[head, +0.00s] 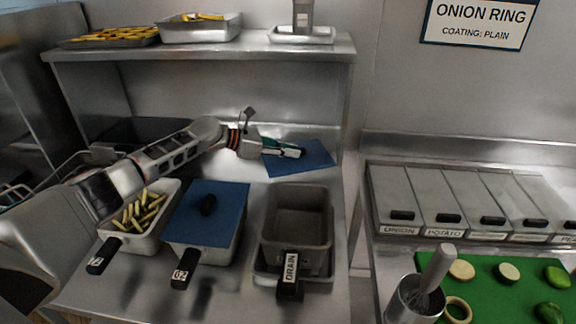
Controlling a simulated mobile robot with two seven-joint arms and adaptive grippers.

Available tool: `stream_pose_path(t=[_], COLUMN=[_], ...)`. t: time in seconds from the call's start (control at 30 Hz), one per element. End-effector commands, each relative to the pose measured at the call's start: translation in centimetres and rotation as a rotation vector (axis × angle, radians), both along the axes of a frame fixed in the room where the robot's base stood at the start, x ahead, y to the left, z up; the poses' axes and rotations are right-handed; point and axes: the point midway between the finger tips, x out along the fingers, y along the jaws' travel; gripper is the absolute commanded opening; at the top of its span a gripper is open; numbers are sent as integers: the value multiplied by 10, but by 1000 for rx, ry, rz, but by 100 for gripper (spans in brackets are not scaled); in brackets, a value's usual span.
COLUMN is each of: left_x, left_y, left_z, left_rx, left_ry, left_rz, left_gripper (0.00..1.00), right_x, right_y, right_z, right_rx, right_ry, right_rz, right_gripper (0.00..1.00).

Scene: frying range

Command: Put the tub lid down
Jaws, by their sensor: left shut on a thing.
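My left gripper (290,151) reaches in from the left and is shut on a flat blue tub lid (312,160) at the back of the counter, below the shelf. The fingers hide part of this lid, and I cannot tell whether it touches the counter. An open tub (172,202) with a black handle holds cut sticks of food. Beside it, a second tub (232,246) is covered by another blue lid (222,222) with a black knob. My right gripper is out of view.
A grey drain tub (326,225) stands right of the covered tub. A steel shelf (200,57) with trays runs above.

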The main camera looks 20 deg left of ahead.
Motion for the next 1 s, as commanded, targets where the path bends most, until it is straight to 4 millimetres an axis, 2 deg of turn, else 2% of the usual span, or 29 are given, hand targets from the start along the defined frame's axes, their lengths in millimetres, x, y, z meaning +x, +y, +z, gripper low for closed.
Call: stream_pose_path(t=[0.03, 0.27, 0.5, 0.97, 1.0], left_x=[-1, -1, -2, -1, -1], left_y=[3, 4, 4, 4, 4], left_z=[-15, -33, -63, -71, -70], left_rx=[1, 2, 2, 2, 2], left_ry=[10, 6, 8, 5, 5], left_rz=[5, 4, 3, 3, 3], left_gripper=[0, 0, 0, 0, 21], right_x=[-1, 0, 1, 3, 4], right_y=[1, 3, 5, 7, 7], right_z=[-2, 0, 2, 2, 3], right_rx=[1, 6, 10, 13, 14], right_ry=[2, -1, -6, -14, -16], right_rz=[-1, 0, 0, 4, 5], right_gripper=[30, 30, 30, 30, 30])
